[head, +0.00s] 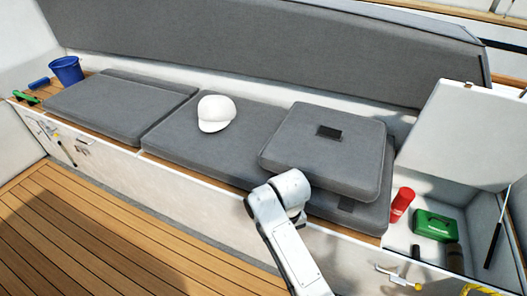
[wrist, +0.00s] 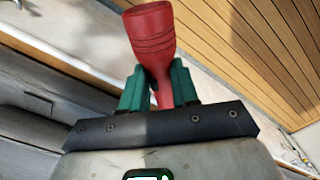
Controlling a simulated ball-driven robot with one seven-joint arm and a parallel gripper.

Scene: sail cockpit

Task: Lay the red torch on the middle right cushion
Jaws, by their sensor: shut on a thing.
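In the wrist view the red torch (wrist: 152,38) is between the teal fingers of my gripper (wrist: 160,88), which is shut on its narrower handle. The wide ribbed end points to the top of the picture. My gripper and the torch do not show in the head view; only a white link of my arm does, in front of the bench. A long grey cushion (head: 183,142) covers the middle and right of the bench. A square grey cushion (head: 300,140) lies on its right part. Which of them the task names I cannot tell.
A white cap (head: 215,113) lies on the long cushion, a dark flat patch (head: 329,131) on the square one. Another cushion (head: 110,108) and a blue bucket (head: 66,70) are at left. The open locker at right holds a red cylinder (head: 402,204) and green case (head: 433,225).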

